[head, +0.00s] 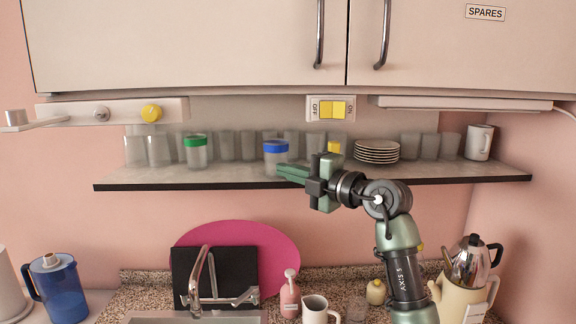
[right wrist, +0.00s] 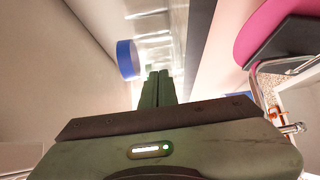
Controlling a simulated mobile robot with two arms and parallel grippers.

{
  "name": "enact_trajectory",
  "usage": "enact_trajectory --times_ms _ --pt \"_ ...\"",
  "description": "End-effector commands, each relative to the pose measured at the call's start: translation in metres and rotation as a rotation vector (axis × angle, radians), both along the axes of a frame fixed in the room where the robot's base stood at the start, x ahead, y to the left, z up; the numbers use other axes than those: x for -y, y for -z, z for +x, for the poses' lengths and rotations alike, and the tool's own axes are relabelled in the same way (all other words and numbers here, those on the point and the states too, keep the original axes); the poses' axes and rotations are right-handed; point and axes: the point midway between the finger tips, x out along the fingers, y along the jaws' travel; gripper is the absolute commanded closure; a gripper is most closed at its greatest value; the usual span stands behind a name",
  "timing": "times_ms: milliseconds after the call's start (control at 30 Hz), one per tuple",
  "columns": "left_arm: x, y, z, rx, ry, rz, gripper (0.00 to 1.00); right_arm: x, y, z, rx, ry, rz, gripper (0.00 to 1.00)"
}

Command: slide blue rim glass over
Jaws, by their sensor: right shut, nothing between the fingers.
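The blue rim glass (head: 276,150), a clear tumbler with a wide blue band, stands upright on the shelf near its front edge. Its blue band also shows in the right wrist view (right wrist: 127,60), just left of my fingertips. My right gripper (head: 281,172) is shut and empty. Its green fingers point left, with the tips at the lower right of the glass and overlapping it in the head view. I cannot tell whether they touch it. The fingers also show in the right wrist view (right wrist: 158,75). My left gripper is not in view.
The shelf (head: 130,180) holds a green rim glass (head: 196,150) to the left, several plain glasses behind, a yellow-topped item (head: 334,147), stacked plates (head: 377,151) and a white mug (head: 479,142). Cabinets hang above. Shelf front is clear between the green and blue rim glasses.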

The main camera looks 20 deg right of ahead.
Motion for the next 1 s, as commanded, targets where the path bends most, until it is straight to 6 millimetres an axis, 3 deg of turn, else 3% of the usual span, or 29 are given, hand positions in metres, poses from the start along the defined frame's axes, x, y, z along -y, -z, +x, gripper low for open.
enact_trajectory --times_ms 367,700,1000 --pt "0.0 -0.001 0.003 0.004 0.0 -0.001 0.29 0.001 0.0 0.002 0.0 0.0 0.001 1.0" --pt "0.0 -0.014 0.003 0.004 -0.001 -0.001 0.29 0.008 -0.001 0.037 -0.001 0.0 0.0 1.0" --pt "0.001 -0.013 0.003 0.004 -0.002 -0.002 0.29 0.008 0.0 0.038 0.0 0.0 0.0 1.0"
